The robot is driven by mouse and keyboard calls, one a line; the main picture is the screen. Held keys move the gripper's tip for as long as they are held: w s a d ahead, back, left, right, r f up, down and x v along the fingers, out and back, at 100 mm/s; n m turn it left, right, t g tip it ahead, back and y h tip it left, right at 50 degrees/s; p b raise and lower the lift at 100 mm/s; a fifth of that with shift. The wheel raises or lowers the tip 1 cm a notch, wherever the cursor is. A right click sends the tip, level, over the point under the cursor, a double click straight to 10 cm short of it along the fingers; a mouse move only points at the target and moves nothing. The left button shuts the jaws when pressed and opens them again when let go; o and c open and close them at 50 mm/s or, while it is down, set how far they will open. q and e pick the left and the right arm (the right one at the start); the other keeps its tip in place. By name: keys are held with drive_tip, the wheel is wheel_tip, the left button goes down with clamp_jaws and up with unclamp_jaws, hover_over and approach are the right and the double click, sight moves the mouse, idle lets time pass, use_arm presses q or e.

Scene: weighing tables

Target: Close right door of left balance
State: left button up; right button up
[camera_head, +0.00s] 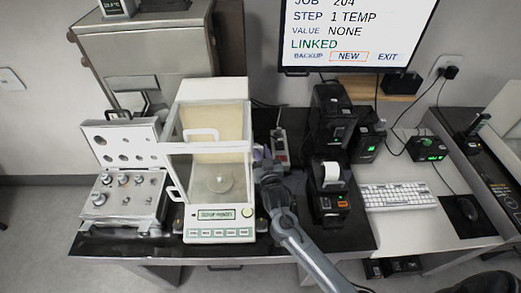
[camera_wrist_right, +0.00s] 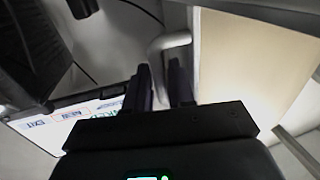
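The left balance (camera_head: 219,236) stands on the dark table, with a tall glass draft shield and a round pan (camera_head: 219,184) inside. In the head view my gripper hides this handle. How far the right door stands open is unclear. My left gripper is out of view.
A weight case (camera_head: 125,195) with its lid up stands left of the balance. A small box with red parts (camera_head: 280,148) is behind my right gripper. A printer (camera_head: 330,190) stands close on the right of my forearm. A monitor (camera_head: 355,35) is above.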

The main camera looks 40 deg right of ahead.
drive_tip(key=shift+x, duration=0.95)
clamp_jaws()
